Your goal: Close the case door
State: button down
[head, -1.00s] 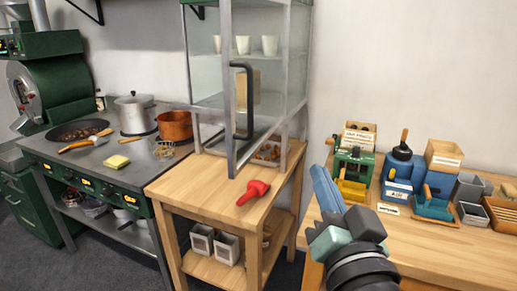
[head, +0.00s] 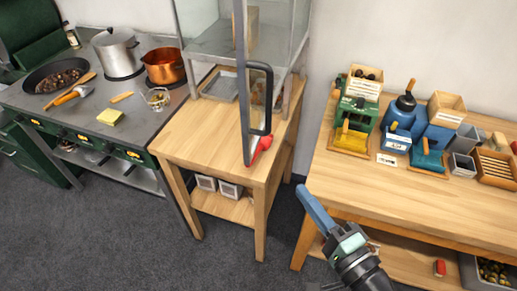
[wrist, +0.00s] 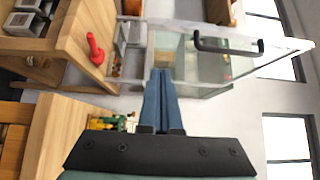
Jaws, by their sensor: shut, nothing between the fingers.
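The glass case (head: 210,42) stands on a wooden stand. Its metal-framed door (head: 241,80) is open, swung out over the stand's top and seen nearly edge-on in the head view. The door's black bar handle (head: 268,98) is on its right in that view. In the wrist view the door (wrist: 275,38) spreads to the upper right, with the handle (wrist: 230,47) across it. My gripper (head: 301,190) has its blue fingers together and empty. It is right of and below the handle, in front of the gap between stand and bench, apart from the door. Its fingers (wrist: 160,72) point toward the case in the wrist view.
A red scoop (head: 261,147) lies on the stand's top (head: 205,135) by the door's lower end. The right bench (head: 400,190) carries several devices and boxes. A stove (head: 75,120) with pans is at left. Dark floor (head: 140,240) is open in front.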

jog(key=p, duration=0.3)
send_near(252, 147)
jog(key=w, duration=0.4)
jog(key=shift+w+a+p, duration=0.2)
jog(key=shift+a+p, duration=0.3)
jog(key=shift+a, duration=0.85)
